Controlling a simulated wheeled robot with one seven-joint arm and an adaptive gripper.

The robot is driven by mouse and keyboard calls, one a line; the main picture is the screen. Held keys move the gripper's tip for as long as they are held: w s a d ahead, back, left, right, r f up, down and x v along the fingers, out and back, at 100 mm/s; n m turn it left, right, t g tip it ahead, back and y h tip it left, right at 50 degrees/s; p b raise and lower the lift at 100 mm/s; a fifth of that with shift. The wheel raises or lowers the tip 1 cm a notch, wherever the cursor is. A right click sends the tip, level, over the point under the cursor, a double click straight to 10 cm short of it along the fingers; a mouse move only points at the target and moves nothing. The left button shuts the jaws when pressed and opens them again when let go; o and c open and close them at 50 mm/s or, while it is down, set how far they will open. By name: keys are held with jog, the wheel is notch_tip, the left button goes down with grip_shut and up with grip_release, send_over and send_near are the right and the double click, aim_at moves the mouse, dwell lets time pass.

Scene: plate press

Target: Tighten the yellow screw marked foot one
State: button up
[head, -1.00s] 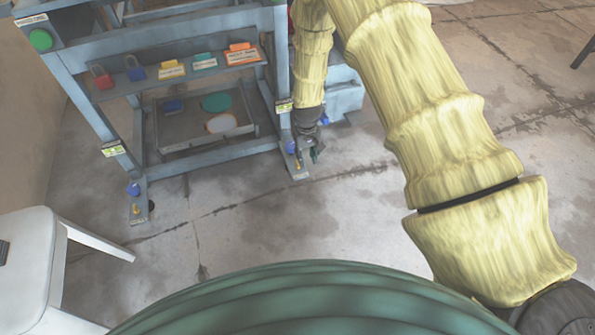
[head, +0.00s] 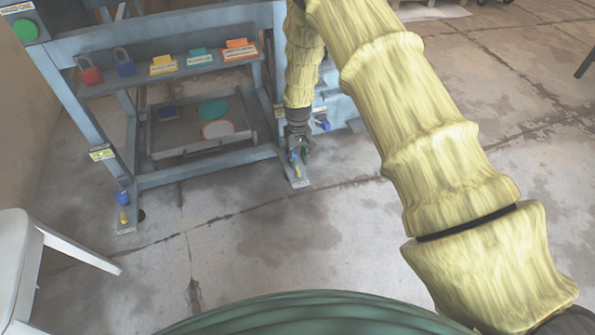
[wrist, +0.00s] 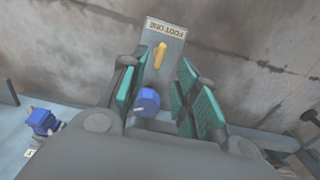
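The yellow screw (wrist: 160,56) stands on the grey foot plate (wrist: 172,43) labelled FOOT ONE in the wrist view. In the head view the foot plate (head: 301,184) is at the bottom of the frame's right front leg. My gripper (wrist: 163,80) is open, its teal-padded fingers apart with nothing held. The screw shows just beyond the fingertips, between their lines. A blue knob (wrist: 147,101) shows between the fingers, closer to the palm. In the head view my gripper (head: 300,155) is over the foot and partly hides the screw and knob.
The blue-grey press frame (head: 205,176) rises beside my gripper. Another foot (head: 126,226) has its own blue knob and yellow screw. A blue part (wrist: 43,122) is left in the wrist view. A white chair (head: 25,255) stands at left. Floor in front is clear.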

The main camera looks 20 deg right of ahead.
aim_at(298, 170)
notch_tip(298, 170, down, 6)
jog(key=shift+f+b, duration=0.1)
jog(key=shift+b, duration=1.15)
grip_shut()
